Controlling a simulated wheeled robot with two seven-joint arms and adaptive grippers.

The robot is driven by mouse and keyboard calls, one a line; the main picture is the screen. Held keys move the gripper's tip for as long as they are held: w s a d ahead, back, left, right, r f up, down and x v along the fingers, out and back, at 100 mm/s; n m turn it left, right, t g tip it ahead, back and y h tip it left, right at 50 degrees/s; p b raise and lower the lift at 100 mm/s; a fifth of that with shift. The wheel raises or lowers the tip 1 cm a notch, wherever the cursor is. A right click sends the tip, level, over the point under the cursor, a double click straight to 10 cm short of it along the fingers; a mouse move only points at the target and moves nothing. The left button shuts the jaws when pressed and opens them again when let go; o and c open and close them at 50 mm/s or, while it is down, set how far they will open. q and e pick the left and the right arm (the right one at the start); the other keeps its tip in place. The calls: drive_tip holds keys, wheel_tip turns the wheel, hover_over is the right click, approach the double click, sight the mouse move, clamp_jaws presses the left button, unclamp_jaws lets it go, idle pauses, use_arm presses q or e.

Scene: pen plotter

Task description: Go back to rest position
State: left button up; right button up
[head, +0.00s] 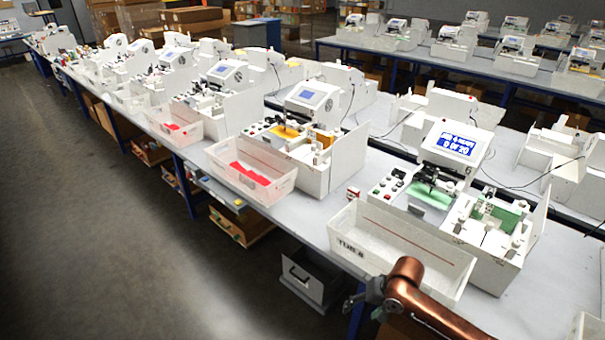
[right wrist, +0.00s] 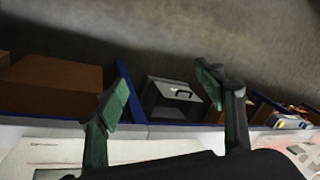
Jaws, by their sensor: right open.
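The nearest white plotter machine (head: 458,150), with a lit blue display, stands on the long table at the right in the head view. Green pieces show on its bed. An open white tub (head: 385,243) with a dark label sits in front of it at the table edge and looks empty. My right gripper (head: 362,300) is at the tub's front left, by the table's front edge. In the right wrist view, its two dark green fingers (right wrist: 163,80) are spread apart with nothing between them. My left gripper is not in view.
The long table (head: 335,207) carries a row of similar machines and tubs, some with red pieces (head: 250,174). A grey bin (head: 310,275) stands below the table edge, also in the right wrist view (right wrist: 172,98). The floor (head: 110,240) at left is clear.

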drive_tip(key=w+d+f+m+t, duration=0.15)
drive_tip(key=d+f, duration=0.25)
drive_tip(key=f, duration=0.6)
drive_tip(key=w+d+f+t, duration=0.1)
drive_tip(key=w+d+f, duration=0.25)
drive_tip(key=f, duration=0.65)
drive_tip(key=s+d+f+h, duration=0.1)
drive_tip(key=s+d+f, duration=0.45)
drive_tip(key=f, duration=0.45)
drive_tip(key=s+d+f+h, duration=0.1)
drive_tip(key=s+d+f, duration=0.4)
drive_tip(key=f, duration=0.4)
drive_tip(key=s+f+n+g, duration=0.1)
drive_tip(key=s+f, duration=0.5)
drive_tip(key=s, duration=0.8)
drive_tip(key=s+a+f+n+g+h, duration=0.1)
drive_tip(key=s+f, duration=0.6)
drive_tip(key=s, duration=0.8)
drive_tip(key=s+a+f+n+g, duration=0.1)
drive_tip(key=s+f, duration=0.5)
drive_tip(key=s, duration=0.9)
drive_tip(key=shift+a+f+n+h, duration=0.15)
drive_tip(key=shift+f+n+h, duration=0.2)
drive_tip(key=shift+n, duration=0.2)
